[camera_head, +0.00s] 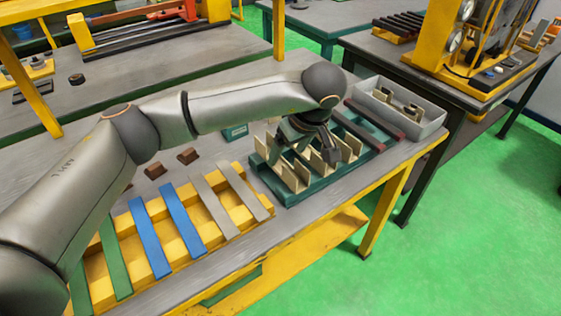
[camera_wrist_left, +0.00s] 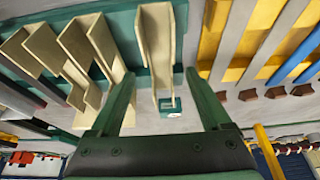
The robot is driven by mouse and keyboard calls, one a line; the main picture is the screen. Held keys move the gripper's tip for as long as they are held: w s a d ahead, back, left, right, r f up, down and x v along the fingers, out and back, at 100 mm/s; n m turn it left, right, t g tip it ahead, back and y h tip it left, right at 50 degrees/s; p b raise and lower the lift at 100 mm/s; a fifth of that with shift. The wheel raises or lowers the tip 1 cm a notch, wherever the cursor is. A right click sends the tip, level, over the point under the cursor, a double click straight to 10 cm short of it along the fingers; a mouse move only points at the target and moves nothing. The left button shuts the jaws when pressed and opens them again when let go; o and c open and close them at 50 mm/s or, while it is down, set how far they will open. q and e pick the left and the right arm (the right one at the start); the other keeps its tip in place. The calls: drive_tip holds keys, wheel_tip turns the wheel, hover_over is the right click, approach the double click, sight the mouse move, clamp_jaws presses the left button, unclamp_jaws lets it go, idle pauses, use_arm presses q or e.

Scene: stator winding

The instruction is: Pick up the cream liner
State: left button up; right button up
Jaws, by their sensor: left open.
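Several cream liners (camera_head: 290,178) stand upright, folded into channels, in a dark green tray (camera_head: 292,199) on the workbench. My left gripper (camera_head: 312,146) is over the tray, pointing down, and hides part of the row. In the left wrist view, the open green fingers (camera_wrist_left: 160,77) have nothing clamped between them. The end cream liner (camera_wrist_left: 156,45), on the side of the yellow rack, shows in the gap between the fingers, apart from both. More cream liners (camera_wrist_left: 88,45) stand to the left of it in that view. My right gripper is out of view.
A yellow rack (camera_head: 175,238) with green, blue and grey strips lies left of the tray. Brown blocks (camera_head: 188,156) sit behind the rack. A green frame with dark red bars (camera_head: 376,123) and a grey bin (camera_head: 437,124) with loose pieces lie to the right.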

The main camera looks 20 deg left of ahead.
sight(279, 166)
use_arm(q)
drive_tip(key=shift+x, duration=2.4)
drive_tip(key=shift+a, duration=0.1)
drive_tip(key=c, duration=1.1)
